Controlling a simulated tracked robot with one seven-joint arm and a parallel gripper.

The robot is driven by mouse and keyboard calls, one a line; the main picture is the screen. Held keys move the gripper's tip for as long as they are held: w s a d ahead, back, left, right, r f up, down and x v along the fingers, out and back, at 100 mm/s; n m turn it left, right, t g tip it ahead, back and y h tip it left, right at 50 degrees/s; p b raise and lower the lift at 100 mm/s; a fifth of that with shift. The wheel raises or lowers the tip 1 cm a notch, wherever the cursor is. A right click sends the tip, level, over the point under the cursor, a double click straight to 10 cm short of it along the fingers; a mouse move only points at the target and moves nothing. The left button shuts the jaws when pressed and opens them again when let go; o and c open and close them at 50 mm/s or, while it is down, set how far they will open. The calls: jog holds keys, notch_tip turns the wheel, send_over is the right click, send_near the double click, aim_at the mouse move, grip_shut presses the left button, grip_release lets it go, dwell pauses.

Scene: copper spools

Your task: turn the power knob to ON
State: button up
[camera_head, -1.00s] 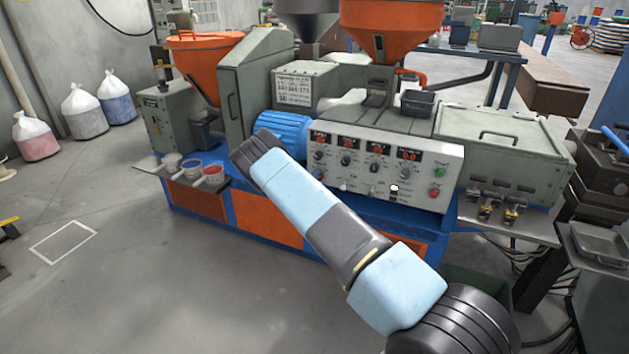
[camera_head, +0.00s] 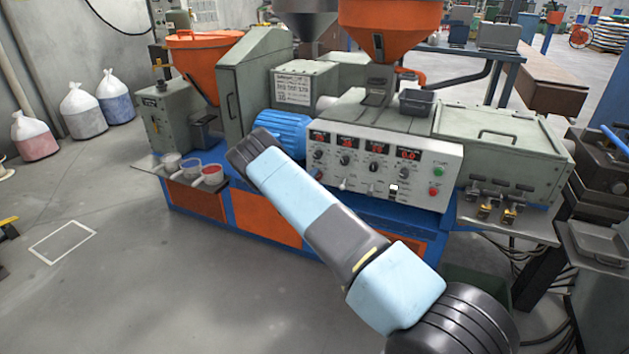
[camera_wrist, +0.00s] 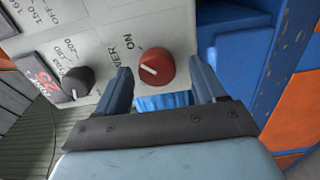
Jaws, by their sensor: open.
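The red power knob (camera_wrist: 156,68) is in the wrist view, on the pale panel near its edge, with a white pointer line on its face. The printed word ON and part of the word POWER are beside it. My gripper (camera_wrist: 160,72) is open, with one blue finger to the left of the knob and one to the right. Gaps show between the fingers and the knob, and I cannot tell how far the fingertips reach along it. In the head view my arm covers the gripper.
A black knob (camera_wrist: 77,82) with a printed scale and a red display (camera_wrist: 40,80) are left of the gripper. In the head view the control panel (camera_head: 420,200) carries several knobs and buttons. Small cups (camera_head: 191,168) stand on a ledge left of my arm. Open floor lies in front.

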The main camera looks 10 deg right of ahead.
jog(key=v, duration=1.2)
jog(key=shift+s+a, duration=0.2)
jog(key=shift+s, duration=0.05)
jog(key=s+d+r+m+g+h, duration=0.25)
jog(key=d+r+g, duration=0.2)
jog(key=r, duration=0.45)
jog(key=s+d+r+m+g+h, duration=0.1)
jog(key=s+d+r+m+g, duration=0.3)
jog(key=r, duration=0.5)
jog(key=s+d+r+m+g+y, duration=0.2)
jog(key=s+d+r, duration=0.1)
jog(key=s+r, duration=0.35)
jog(key=s+d+r+m+g+y, duration=0.1)
jog(key=s+d+r+m+g, duration=0.1)
jog(key=s+d+r, duration=0.4)
jog(key=s+a+r+m+y, duration=0.1)
jog(key=s+a+r+y, duration=0.15)
jog(key=s+r, duration=0.5)
jog(key=s+a+r+y, duration=0.1)
jog(key=s+r+y, duration=0.3)
jog(key=s, duration=0.6)
jog(key=s+a+r+t+y, duration=0.1)
jog(key=s+a+r+y, duration=0.1)
jog(key=s, duration=0.6)
jog(key=s+a+r+t+y, duration=0.2)
jog(key=s+a, duration=0.2)
jog(key=s, duration=0.4)
jog(key=shift+a+r+n+y, duration=0.15)
jog(key=shift+r+n+y, duration=0.15)
jog(key=shift+n, duration=0.15)
